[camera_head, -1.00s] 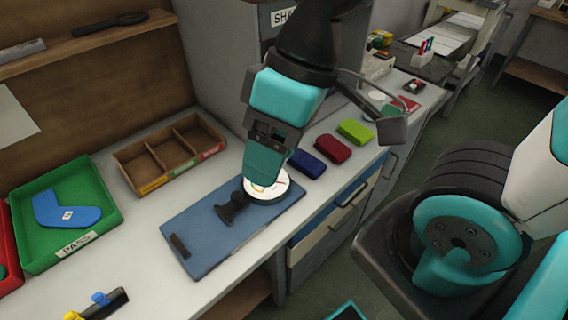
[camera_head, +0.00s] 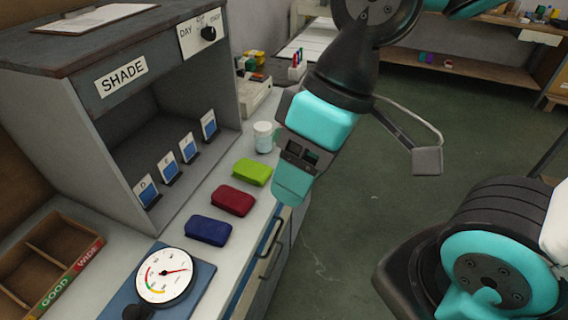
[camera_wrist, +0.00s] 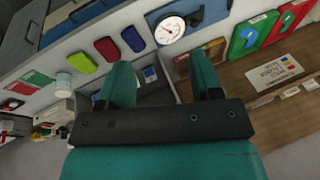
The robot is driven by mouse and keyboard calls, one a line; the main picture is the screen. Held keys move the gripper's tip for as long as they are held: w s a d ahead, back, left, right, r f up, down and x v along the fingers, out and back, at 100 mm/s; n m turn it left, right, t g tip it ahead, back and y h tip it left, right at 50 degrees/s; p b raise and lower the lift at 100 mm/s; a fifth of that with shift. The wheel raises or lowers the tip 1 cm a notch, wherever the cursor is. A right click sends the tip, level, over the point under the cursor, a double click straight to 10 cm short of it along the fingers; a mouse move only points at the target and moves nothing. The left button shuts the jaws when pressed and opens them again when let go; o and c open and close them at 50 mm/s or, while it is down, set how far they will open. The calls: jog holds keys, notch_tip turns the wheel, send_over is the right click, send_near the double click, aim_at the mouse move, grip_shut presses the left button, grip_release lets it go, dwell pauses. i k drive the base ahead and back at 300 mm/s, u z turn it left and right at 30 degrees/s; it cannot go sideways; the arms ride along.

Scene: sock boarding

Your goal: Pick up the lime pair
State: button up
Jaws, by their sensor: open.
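The lime pair (camera_head: 252,172) is a folded lime-green bundle lying on the bench top near its front edge, the farthest in a row of three. It also shows in the wrist view (camera_wrist: 83,63) at the upper left. My gripper (camera_head: 290,190) hangs to the right of the row in the head view, near the bench's front edge and apart from the lime pair. In the wrist view its two teal fingers (camera_wrist: 163,85) are spread with nothing between them.
A dark red pair (camera_head: 233,200) and a blue pair (camera_head: 208,230) lie nearer. A white jar (camera_head: 263,137) stands just beyond the lime pair. The shade cabinet (camera_head: 105,110) rises behind the row. A dial gauge (camera_head: 165,275) sits at the near end.

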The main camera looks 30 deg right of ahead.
aim_at(251, 172)
jog(key=u, duration=0.45)
jog(key=k, duration=1.15)
jog(key=z, duration=0.45)
jog(key=i, duration=1.5)
jog(key=u, duration=0.75)
